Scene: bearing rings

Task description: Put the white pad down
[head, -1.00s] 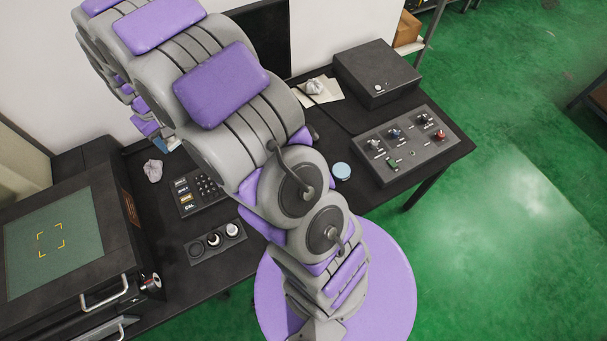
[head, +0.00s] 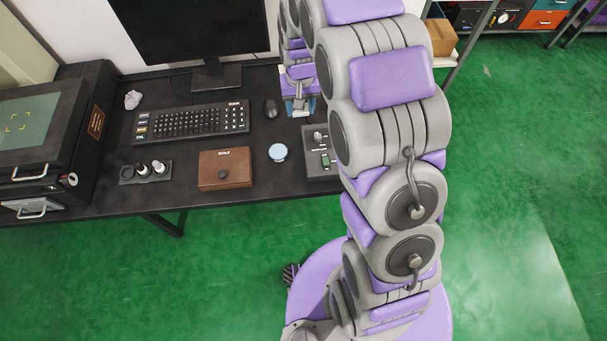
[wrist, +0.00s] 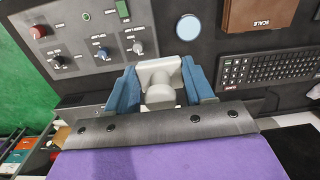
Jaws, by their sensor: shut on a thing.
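My gripper (head: 298,106) is over the black desk, right of the mouse, in the head view. In the wrist view its blue fingers (wrist: 162,88) are shut on the white pad (wrist: 160,70), a pale squarish plate with a rounded grey-white knob toward the camera. The pad appears held above the desk; its exact height I cannot tell. In the head view the pad is too small and too hidden by the gripper to make out clearly.
A control panel (head: 316,168) with knobs lies close by, partly behind my arm. A light-blue disc (head: 277,152), a brown scale box (head: 225,168), a keyboard (head: 190,121) and a mouse (head: 271,109) are on the desk (head: 110,190). A monitor (head: 190,30) stands behind.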

